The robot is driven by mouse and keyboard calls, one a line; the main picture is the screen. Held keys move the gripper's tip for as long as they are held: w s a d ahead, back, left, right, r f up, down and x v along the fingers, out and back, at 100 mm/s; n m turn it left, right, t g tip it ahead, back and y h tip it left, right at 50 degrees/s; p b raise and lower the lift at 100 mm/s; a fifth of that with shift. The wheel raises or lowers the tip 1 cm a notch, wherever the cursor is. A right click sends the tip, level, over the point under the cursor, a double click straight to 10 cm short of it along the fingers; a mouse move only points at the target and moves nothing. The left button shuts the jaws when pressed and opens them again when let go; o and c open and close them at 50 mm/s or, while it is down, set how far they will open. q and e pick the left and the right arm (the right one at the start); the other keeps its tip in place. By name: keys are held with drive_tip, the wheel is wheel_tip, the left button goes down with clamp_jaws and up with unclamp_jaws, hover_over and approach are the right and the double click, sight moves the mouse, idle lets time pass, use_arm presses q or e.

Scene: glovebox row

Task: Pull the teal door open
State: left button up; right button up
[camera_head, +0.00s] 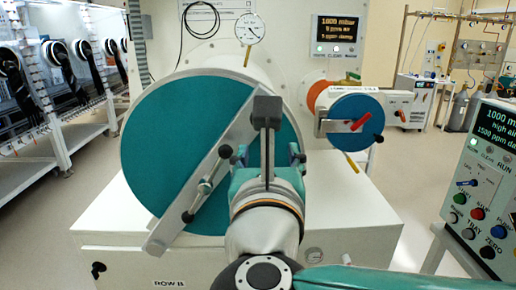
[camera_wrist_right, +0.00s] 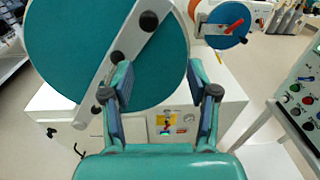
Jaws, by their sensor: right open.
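The large round teal door (camera_head: 152,140) closes the front of a white chamber. It also fills the upper left of the right wrist view (camera_wrist_right: 65,40). A pale diagonal bar (camera_head: 163,235) crosses its face, with a dark-knobbed metal handle (camera_head: 204,187) on it. The door looks shut. My right gripper (camera_head: 268,157) is in front of the door's lower right part and hides some of it. In the right wrist view its two fingers (camera_wrist_right: 160,75) are spread with nothing between them. I cannot tell whether it touches the door. My left gripper is not in view.
A smaller blue-teal round door (camera_head: 345,105) with a red handle (camera_head: 365,122) is at the right. A gauge (camera_head: 249,29) and a display (camera_head: 338,30) are above. A control panel (camera_head: 485,190) stands at the far right. Floor shows on both sides.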

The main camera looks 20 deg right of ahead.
use_arm(q)
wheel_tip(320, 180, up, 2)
drive_tip(key=p, duration=0.3)
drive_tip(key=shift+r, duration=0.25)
use_arm(e)
drive_tip(key=shift+t+y, duration=0.4)
drive_tip(key=shift+y, duration=0.1)
drive_tip(key=x, duration=0.9)
drive_tip(key=r+x, duration=0.1)
drive_tip(key=x, duration=0.4)
drive_tip(key=shift+w+a, duration=0.3)
drive_tip(key=shift+a, duration=0.05)
clamp_jaws()
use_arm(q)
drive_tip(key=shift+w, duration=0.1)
